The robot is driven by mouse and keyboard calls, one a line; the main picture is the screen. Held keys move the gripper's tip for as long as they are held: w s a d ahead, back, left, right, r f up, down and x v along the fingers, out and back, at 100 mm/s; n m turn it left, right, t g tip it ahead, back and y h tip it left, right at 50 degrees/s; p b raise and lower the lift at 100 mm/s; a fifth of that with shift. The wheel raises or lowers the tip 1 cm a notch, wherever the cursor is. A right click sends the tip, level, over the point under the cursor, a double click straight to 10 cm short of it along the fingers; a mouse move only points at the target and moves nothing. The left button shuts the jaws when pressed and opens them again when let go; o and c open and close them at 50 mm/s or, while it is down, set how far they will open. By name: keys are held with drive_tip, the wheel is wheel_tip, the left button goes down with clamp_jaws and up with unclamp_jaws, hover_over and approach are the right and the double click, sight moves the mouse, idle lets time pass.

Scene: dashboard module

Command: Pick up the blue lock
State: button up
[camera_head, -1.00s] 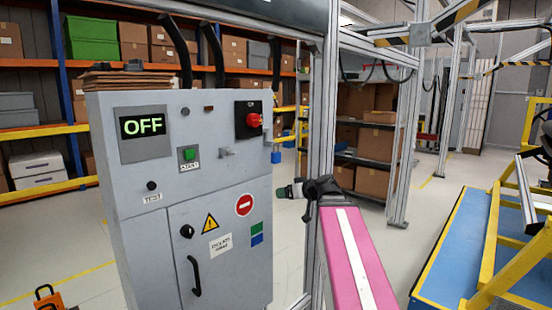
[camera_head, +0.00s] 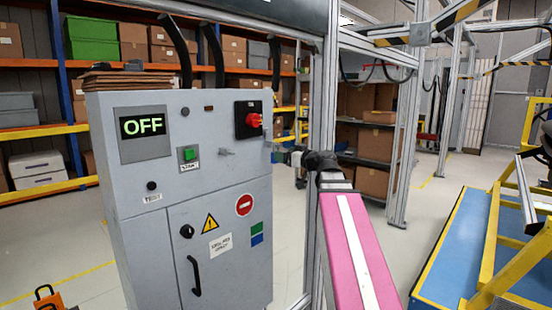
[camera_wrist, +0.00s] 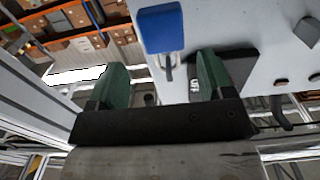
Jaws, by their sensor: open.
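The blue lock (camera_wrist: 161,28) shows at the top centre of the wrist view, its body above its grey shackle in the picture. It is next to the pale cabinet side. My gripper (camera_wrist: 161,62) is open, with a green finger on each side and the shackle showing in the gap between them. The lock body lies beyond the fingertips, and nothing is gripped. In the head view my gripper (camera_head: 284,157) is at the right edge of the grey cabinet (camera_head: 215,195), at about the lock's height.
The cabinet has an OFF display (camera_head: 143,125), a red switch (camera_head: 253,120) and a green button (camera_head: 190,154). An aluminium post (camera_head: 322,100) stands close to my arm. A blue platform with yellow rails (camera_head: 450,260) is at the right. Shelves with boxes stand behind.

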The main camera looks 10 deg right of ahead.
drive_tip(key=x, duration=0.5)
drive_tip(key=shift+a+r, duration=0.1)
drive_tip(key=shift+a, duration=0.2)
drive_tip(key=shift+s, duration=0.1)
drive_tip(key=c, duration=1)
